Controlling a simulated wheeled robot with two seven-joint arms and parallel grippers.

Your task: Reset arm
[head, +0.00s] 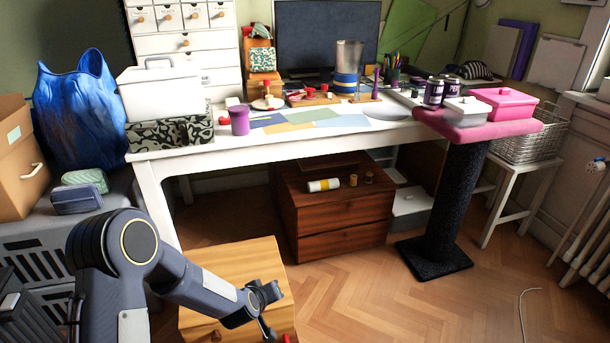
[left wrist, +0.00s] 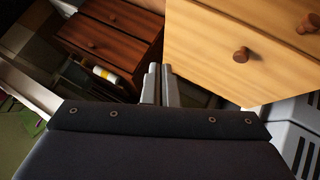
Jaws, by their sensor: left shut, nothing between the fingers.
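My left arm comes in from the lower left of the head view, and its gripper (head: 268,328) hangs over the light wooden cabinet (head: 232,262). In the left wrist view the two grey fingers of my left gripper (left wrist: 160,70) lie close together with nothing between them. The light wooden drawer front (left wrist: 228,35) with round knobs is to the right of the fingers there. My right arm and gripper show in neither view.
A white desk (head: 190,150) carries a monitor (head: 325,38) and papers. A dark wooden drawer unit (head: 335,222) stands beneath it. A pink-topped black post (head: 455,200) stands at right. A blue bag (head: 78,115) is at left. Parquet floor is free at centre right.

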